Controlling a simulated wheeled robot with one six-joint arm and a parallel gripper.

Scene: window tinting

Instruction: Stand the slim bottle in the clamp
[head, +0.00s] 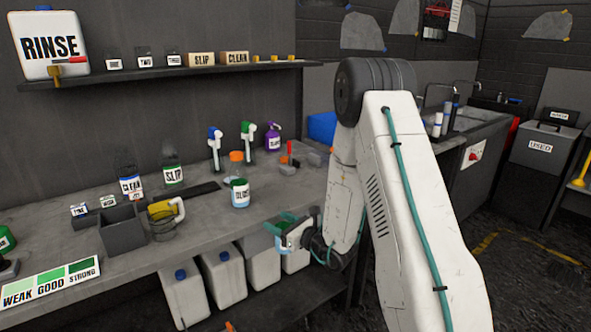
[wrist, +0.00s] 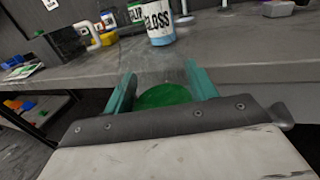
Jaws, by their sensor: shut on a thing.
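My gripper (head: 292,228) is shut on a bottle in front of the bench's front edge. The held bottle's round green top (wrist: 163,96) shows between the two teal fingers (wrist: 162,88) in the wrist view. In the head view a bit of its pale blue and white side (head: 281,243) shows below the fingers; the rest is hidden and its label cannot be read. A small upright red-handled fixture (head: 290,149) with grey blocks stands on the bench beyond the gripper; it may be the clamp, but it is too small to be sure.
The white GLOSS bottle (head: 240,196) stands near the bench edge, also in the wrist view (wrist: 158,22). Spray bottles (head: 215,150), a purple bottle (head: 272,138), a SLIP bottle (head: 173,176) and a grey bin (head: 123,230) stand on the bench. White jugs (head: 225,275) stand below.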

